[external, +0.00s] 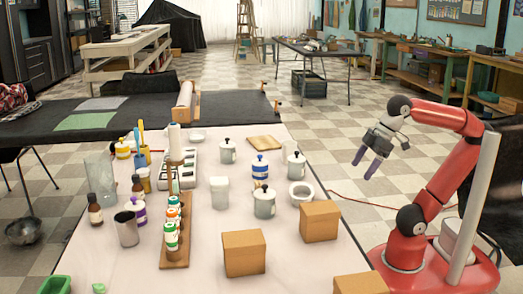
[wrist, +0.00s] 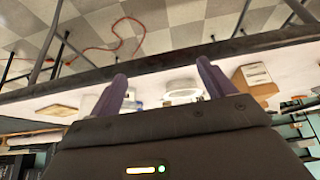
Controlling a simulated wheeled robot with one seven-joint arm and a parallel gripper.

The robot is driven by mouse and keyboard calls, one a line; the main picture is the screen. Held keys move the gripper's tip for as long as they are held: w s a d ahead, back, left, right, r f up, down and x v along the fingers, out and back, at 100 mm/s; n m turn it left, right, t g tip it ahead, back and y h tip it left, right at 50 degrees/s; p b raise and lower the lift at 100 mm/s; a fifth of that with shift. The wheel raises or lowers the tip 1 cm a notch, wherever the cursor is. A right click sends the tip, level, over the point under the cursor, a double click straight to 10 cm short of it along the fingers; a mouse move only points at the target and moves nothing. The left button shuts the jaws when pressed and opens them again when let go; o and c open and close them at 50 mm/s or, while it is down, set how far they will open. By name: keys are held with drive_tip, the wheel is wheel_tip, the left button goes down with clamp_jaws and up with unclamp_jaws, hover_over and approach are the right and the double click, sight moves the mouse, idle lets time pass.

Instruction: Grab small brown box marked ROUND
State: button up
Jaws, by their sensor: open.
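Three plain brown boxes stand at the front right of the white table in the external view: one left of the others (external: 244,253), one farther back near the right edge (external: 319,221), and one cut off by the bottom edge (external: 360,285). No ROUND mark can be read on any of them there. The wrist view shows a brown box (wrist: 257,82) with a pale label, its writing too small to read. My gripper (external: 363,168) is open and empty, its purple fingers pointing down beyond the table's right edge, apart from the boxes. The fingers also frame the wrist view (wrist: 161,70).
A white round dish (external: 300,192) and lidded jars (external: 264,202) stand behind the boxes. A wooden rack of small bottles (external: 174,235) is left of them. A wooden board (external: 264,143) lies farther back. The floor between table and my base is mostly clear.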

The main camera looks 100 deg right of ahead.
wheel_tip(320, 180, up, 9)
drive_tip(key=g, duration=0.1)
hover_over(321, 207)
drive_tip(key=s, duration=0.2)
drive_tip(key=f, duration=0.3)
drive_tip(key=shift+w+f+n+p, duration=0.2)
drive_tip(key=shift+f+n+p, duration=0.1)
drive_tip(key=shift+f+p, duration=0.1)
drive_tip(key=shift+f, duration=0.6)
drive_tip(key=b+x, duration=0.1)
drive_tip(key=x, duration=0.6)
drive_tip(key=shift+f, duration=0.3)
drive_tip(key=c, duration=1.1)
